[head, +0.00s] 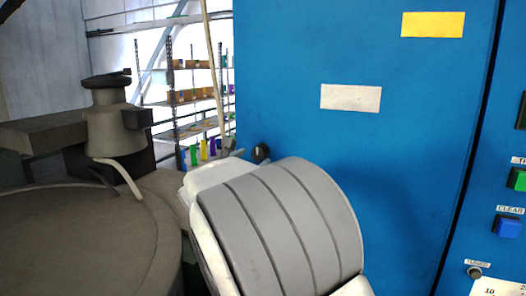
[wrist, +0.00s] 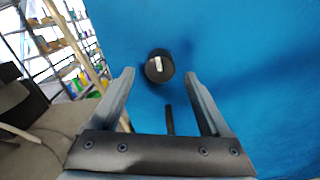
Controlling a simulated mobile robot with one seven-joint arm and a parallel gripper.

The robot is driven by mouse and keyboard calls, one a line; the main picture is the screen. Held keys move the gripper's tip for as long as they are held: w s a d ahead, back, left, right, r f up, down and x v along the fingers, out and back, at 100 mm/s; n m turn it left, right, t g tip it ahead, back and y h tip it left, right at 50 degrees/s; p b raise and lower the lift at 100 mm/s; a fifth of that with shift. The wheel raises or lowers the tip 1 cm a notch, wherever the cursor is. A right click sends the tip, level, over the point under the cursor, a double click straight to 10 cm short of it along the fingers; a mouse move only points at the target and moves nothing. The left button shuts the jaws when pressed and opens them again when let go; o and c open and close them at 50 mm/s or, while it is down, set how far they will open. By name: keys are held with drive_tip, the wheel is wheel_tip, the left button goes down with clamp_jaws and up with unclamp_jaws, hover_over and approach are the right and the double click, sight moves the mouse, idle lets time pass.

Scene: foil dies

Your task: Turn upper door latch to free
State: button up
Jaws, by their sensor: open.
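The latch (wrist: 158,66) is a round black knob with a pale bar on its face, set on the blue door (head: 300,50). It also shows in the head view (head: 261,153), small, just above my arm. The pale bar stands slightly tilted from upright in the wrist view. My gripper (wrist: 160,74) is open and empty, its two fingers spread to the left and right of the latch in the picture. I cannot tell whether the fingertips reach as far as the knob. In the head view my grey and white arm hides most of my gripper.
A dark rod (wrist: 169,120) shows below the latch between my fingers. Yellow (head: 433,25) and white (head: 351,97) labels are on the door. A green button (head: 517,179) and a blue button (head: 507,227) sit right. A large grey machine (head: 80,240) and shelves (head: 190,97) are left.

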sight(257, 155)
drive_tip(key=shift+p+x, duration=0.3)
drive_tip(key=shift+x, duration=1.4)
clamp_jaws()
